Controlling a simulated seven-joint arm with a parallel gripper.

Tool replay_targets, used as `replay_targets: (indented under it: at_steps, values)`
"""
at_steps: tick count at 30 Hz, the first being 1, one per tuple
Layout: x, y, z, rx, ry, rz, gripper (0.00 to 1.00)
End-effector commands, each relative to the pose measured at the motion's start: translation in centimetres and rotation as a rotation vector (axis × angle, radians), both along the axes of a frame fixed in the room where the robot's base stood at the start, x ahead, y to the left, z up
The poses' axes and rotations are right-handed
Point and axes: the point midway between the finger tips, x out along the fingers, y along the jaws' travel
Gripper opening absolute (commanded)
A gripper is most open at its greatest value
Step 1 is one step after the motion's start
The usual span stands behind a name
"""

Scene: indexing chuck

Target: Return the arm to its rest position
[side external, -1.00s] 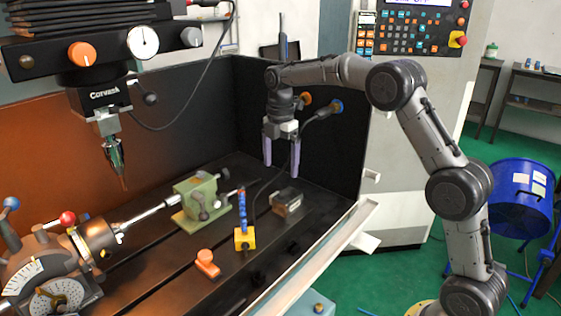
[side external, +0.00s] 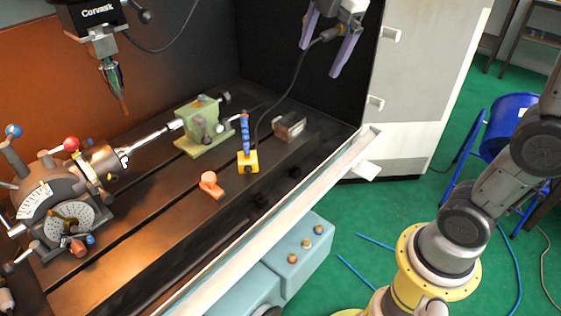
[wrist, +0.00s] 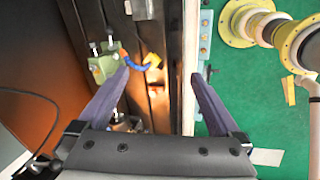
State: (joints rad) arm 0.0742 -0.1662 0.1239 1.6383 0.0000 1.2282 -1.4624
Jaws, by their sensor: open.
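My gripper (side external: 320,60) hangs at the top of the side external view, in front of the dark enclosure wall. Its two purple fingers are apart with nothing between them. In the wrist view my gripper (wrist: 160,75) is also open, high above the front rim of the machine bed. The indexing chuck (side external: 103,166) sits on the bed at the left, well away from my gripper. A bright shaft (side external: 150,139) runs between it and the green tailstock (side external: 203,130). Much of my arm is outside the side external view.
A spindle with a tool (side external: 112,78) hangs above the bed. A blue hose on a yellow base (side external: 247,160), an orange piece (side external: 211,185) and a grey block (side external: 289,127) stand on the bed. A blue drum (side external: 510,118) is at the right. Green floor lies in front.

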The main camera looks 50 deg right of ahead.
Motion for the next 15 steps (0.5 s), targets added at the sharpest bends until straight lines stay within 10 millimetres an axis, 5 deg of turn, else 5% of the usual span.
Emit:
replay_targets:
  at_steps: [7, 15]
  values:
    - [-10.3, 1.9, -1.2, 0.15, -0.127, -0.348, 1.0]
    - [-18.0, 2.6, -8.1, 0.398, -0.178, -0.868, 1.0]
